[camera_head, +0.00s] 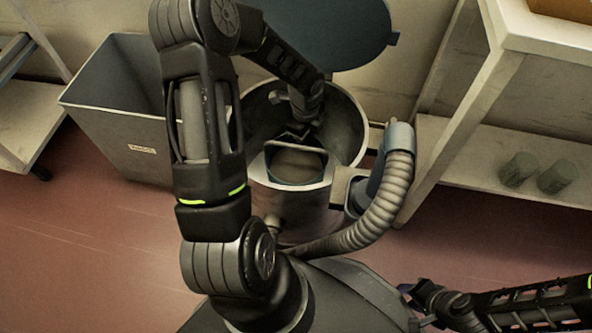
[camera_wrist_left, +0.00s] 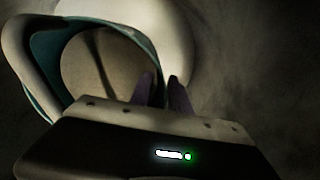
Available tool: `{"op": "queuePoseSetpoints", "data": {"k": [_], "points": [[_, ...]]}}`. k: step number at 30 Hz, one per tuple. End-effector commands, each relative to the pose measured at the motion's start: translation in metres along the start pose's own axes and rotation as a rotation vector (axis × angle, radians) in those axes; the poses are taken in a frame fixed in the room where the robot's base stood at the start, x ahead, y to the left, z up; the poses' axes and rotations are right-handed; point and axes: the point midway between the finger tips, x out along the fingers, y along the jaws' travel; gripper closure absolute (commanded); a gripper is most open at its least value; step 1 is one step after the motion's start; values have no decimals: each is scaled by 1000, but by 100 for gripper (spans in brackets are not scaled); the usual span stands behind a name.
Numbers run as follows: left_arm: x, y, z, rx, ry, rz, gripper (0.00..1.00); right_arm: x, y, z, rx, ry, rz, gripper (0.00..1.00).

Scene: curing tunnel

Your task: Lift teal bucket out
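The teal bucket stands inside a round metal drum (camera_head: 352,125), its front rim and inside partly showing in the head view. In the left wrist view the bucket (camera_wrist_left: 42,62) shows its teal inner wall, a pale rim or handle band and a round pale bottom. My left gripper (camera_wrist_left: 162,92) is down in the drum at the bucket's rim, its two dark fingers a small gap apart. The rim runs behind or between them; I cannot tell whether they grip it. My right gripper (camera_head: 418,300) is at the lower right, away from the drum, with nothing visible in it.
The drum's dark round lid (camera_head: 335,30) stands open behind it. A grey bin (camera_head: 125,120) stands at the left. A ribbed hose (camera_head: 385,200) curves along the drum's right side. A shelf (camera_head: 470,150) with two green cylinders (camera_head: 537,173) is at the right.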

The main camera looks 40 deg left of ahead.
Motion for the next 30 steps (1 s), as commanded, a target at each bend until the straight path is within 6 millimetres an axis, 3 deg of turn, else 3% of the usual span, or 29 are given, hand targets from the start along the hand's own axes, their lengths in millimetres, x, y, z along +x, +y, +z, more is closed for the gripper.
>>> {"op": "queuePoseSetpoints", "data": {"k": [8,30], "points": [[0,0,0,0,0,0,100,0,0,0,0,0,0,64],[0,0,0,0,0,-1,100,0,0,0,0,0,0,64]]}}
